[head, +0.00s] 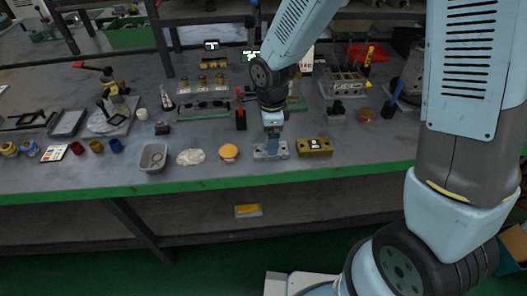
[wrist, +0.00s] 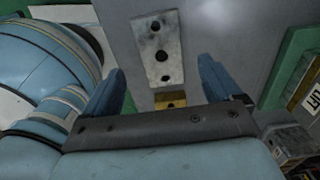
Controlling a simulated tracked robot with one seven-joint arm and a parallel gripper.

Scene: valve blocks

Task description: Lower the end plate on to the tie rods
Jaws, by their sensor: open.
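A light grey metal plate with dark holes, which looks like the end plate (head: 262,153), lies flat near the front edge of the bench. In the wrist view the plate (wrist: 153,36) shows three holes in a row, beyond and between the fingertips. My gripper (head: 271,140) is directly above or at the plate in the head view. In the wrist view my gripper (wrist: 161,68) has its two blue fingers wide apart with nothing held. Whether the fingers touch the plate cannot be told. I cannot make out the tie rods for certain; my arm hides part of the bench behind.
A brass-coloured block (head: 314,147) lies just right of the plate. An orange-lidded jar (head: 228,153), a cloth (head: 190,157) and a grey tray (head: 153,157) stand to the left. A green base (head: 203,110) with dark parts lies behind. The bench's green front edge (head: 210,187) is close.

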